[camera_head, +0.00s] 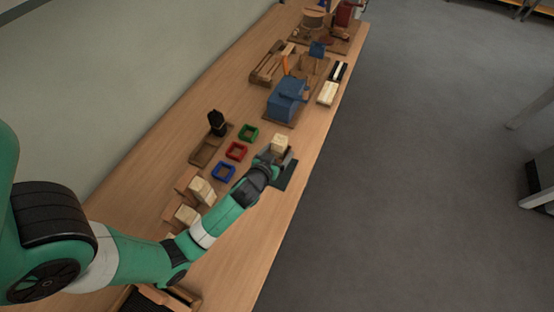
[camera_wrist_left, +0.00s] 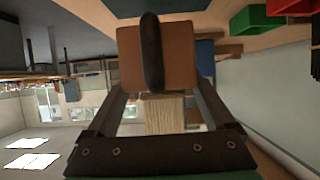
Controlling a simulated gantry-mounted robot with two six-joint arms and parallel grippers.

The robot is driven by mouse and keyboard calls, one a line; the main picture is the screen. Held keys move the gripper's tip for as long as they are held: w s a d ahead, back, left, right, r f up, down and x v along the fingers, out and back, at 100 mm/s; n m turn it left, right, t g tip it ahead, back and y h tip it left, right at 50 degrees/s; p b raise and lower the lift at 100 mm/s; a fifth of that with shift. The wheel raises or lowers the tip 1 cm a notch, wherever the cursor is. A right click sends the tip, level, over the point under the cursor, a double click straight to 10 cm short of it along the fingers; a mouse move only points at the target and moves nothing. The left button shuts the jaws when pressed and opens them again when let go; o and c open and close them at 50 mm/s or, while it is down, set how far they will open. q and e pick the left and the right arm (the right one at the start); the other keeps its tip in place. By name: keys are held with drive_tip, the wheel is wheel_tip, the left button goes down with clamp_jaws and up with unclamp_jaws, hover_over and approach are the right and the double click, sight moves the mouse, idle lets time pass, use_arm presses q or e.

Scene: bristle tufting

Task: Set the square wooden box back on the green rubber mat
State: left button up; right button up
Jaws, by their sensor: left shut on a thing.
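The square wooden box (camera_wrist_left: 182,60) is brown, with a dark vertical strip across its near face, in the upside-down left wrist view. A pale wooden-looking piece (camera_wrist_left: 165,113) sticks out of its upper side; that pale top also shows in the head view (camera_head: 279,143). My left gripper (camera_head: 272,158) is shut on the box, with a finger on each side of it. The dark green rubber mat (camera_head: 289,174) lies near the table's right edge, partly hidden by my gripper. The box is close to the mat; I cannot tell whether they touch. My right gripper is not in view.
Green (camera_head: 248,132), red (camera_head: 236,151) and blue (camera_head: 223,172) trays lie left of the gripper. Brown boxes with pale tops (camera_head: 201,190) stand nearer. A blue box (camera_head: 285,104) stands beyond. The table (camera_head: 262,235) is clear toward its near right edge.

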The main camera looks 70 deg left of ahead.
sight(277, 157)
use_arm(q)
drive_tip(key=shift+a+f, duration=0.25)
drive_tip(key=f+b, duration=0.1)
drive_tip(key=f, duration=0.2)
drive_tip(key=shift+a+b, duration=0.3)
drive_tip(key=shift+b, duration=0.05)
drive_tip(key=shift+f, duration=0.35)
drive_tip(key=shift+f, duration=0.15)
drive_tip(key=o, duration=1.4)
